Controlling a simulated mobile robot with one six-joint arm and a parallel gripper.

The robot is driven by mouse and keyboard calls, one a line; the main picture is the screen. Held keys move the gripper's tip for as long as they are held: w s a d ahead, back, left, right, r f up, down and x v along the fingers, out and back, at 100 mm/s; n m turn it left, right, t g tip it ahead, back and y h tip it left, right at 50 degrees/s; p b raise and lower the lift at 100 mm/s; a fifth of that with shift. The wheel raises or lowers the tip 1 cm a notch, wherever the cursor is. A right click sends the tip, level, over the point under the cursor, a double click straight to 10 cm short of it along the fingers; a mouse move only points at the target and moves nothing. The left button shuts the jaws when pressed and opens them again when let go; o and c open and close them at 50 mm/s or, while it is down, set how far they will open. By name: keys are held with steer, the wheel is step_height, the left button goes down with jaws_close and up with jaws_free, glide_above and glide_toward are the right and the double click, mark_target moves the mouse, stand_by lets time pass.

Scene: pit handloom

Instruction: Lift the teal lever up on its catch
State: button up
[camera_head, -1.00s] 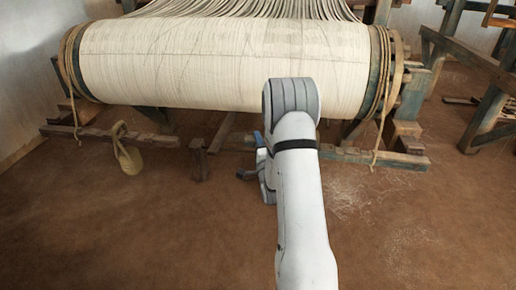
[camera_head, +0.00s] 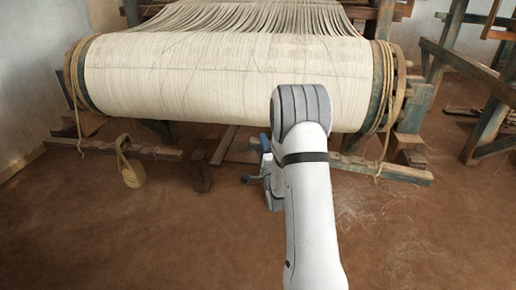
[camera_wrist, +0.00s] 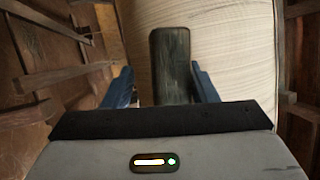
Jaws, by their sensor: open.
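A dark greenish bar, which looks like the teal lever (camera_wrist: 171,62), stands in the wrist view between the two blue fingers of my gripper (camera_wrist: 160,78). The fingers are open, with a gap to the bar on each side, wider on the left. Its near end is hidden behind my gripper's body. In the head view my gripper (camera_head: 258,160) is low in front of the cloth beam, partly hidden by my arm. I cannot make out the lever in that view; my arm covers that area.
The wide warp-wound beam (camera_head: 200,80) spans the loom, with rope at both ends. A wooden rail (camera_head: 385,172) runs low at right. The brown floor in front is clear.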

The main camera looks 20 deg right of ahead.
steer(key=v, duration=0.8)
steer(key=shift+p, duration=0.4)
steer(key=shift+w, duration=0.1)
